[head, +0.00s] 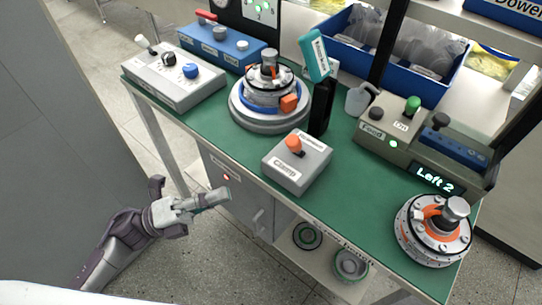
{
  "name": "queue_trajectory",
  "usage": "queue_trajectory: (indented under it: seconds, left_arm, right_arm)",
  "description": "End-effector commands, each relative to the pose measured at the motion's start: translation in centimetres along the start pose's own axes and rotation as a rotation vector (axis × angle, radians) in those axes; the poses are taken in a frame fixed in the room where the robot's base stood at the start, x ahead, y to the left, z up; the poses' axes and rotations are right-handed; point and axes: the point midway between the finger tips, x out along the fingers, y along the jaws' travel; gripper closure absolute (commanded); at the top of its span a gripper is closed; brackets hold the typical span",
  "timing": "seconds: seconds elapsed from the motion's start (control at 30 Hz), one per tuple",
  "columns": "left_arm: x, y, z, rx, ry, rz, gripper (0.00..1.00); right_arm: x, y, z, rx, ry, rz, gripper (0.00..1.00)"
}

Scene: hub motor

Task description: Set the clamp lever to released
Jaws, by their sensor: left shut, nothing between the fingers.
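The clamp box (297,170) is a grey box labelled "Clamp" near the front edge of the green bench top. Its lever has an orange knob (293,143) on a short dark stem and leans toward the back left of the box. A small label sits behind the lever, too small to read surely. My left gripper (226,194) is shut and empty. It is in front of the bench, left of and below the clamp box in the picture, and apart from it. My right gripper is out of view.
A hub motor on a round fixture (270,122) stands behind the clamp box, beside a black post (321,105). A grey control box (175,80) is at the left, a feed panel (415,145) at the right. Another motor (433,240) is at the right front. Green surface around the clamp box is clear.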

Motion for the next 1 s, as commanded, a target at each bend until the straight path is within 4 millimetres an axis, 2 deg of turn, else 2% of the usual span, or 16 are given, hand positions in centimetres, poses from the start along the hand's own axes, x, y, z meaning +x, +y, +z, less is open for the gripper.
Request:
queue_trajectory:
  seconds: [0.27,0.37,0.77,0.8,1.0]
  left_arm:
    - [0.8,-0.1,0.1,0.003,0.001,0.0,1.0]
    - [2.2,-0.2,0.1,0.003,0.001,-0.002,1.0]
    - [10.6,-0.3,0.2,0.004,0.001,-0.002,1.0]
    - [11.0,-0.3,0.9,0.006,-0.001,0.001,1.0]
    - [12.5,-0.1,2.5,0.004,0.0,0.003,1.0]
  right_arm:
    - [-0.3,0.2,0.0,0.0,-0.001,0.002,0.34]
    - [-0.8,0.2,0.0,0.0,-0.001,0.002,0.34]
    - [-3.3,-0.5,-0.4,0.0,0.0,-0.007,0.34]
    - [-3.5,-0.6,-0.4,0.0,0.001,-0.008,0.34]
    - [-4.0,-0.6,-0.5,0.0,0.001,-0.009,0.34]
